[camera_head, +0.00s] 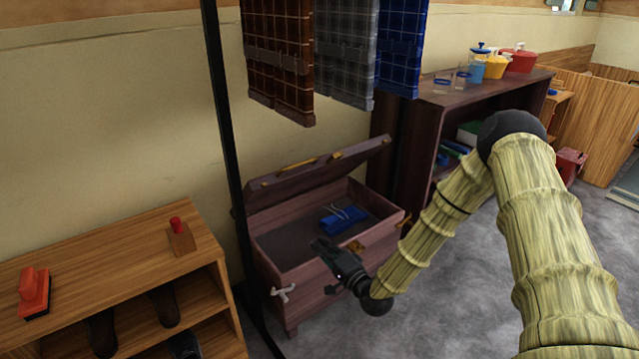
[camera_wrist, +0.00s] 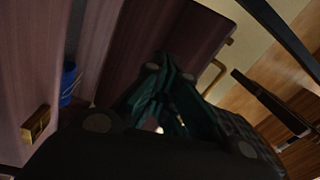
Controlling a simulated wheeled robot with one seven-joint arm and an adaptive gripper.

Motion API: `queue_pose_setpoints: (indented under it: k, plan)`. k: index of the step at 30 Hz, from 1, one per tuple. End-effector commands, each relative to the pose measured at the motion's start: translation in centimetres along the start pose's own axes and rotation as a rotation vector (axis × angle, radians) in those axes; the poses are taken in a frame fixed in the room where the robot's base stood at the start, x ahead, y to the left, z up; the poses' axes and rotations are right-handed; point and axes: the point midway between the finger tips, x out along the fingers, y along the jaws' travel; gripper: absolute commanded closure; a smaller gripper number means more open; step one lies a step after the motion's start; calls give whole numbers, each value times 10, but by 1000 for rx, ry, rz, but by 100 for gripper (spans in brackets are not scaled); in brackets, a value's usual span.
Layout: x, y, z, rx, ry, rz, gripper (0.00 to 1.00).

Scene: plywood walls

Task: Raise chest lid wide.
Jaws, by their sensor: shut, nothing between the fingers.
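The chest (camera_head: 302,310) is dark reddish wood and stands on the floor against the wall. Its lid (camera_head: 320,176) is raised part way and tilts up at the back, so the inside shows. A blue folded item (camera_head: 343,219) lies inside. My gripper (camera_head: 322,246) is shut and empty, over the front part of the chest opening and apart from the lid in the head view. In the wrist view the fingers (camera_wrist: 172,95) point towards the lid's underside (camera_wrist: 150,45). A brass latch (camera_wrist: 36,124) shows at the left there. Whether the fingers touch the lid cannot be told.
A black rack post (camera_head: 226,150) rises at the chest's left end. Plaid garments (camera_head: 345,50) hang above the lid. A dark shelf unit (camera_head: 430,107) stands close on the right. A low wooden shelf (camera_head: 110,265) stands on the left. Grey floor is free in front.

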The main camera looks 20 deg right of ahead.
Motion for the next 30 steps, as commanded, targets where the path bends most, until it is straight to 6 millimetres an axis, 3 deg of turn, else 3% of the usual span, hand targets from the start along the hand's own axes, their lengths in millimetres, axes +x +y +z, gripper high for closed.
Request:
queue_pose_setpoints:
  k: [1,3,9,17,30]
  plan:
    - [9,-8,-24,38,31,-93,100]
    - [16,-28,-50,89,53,-206,100]
    - [19,-66,-97,176,69,-410,100]
    - [29,-82,-108,196,65,-460,100]
    - [92,-109,-114,195,65,-457,100]
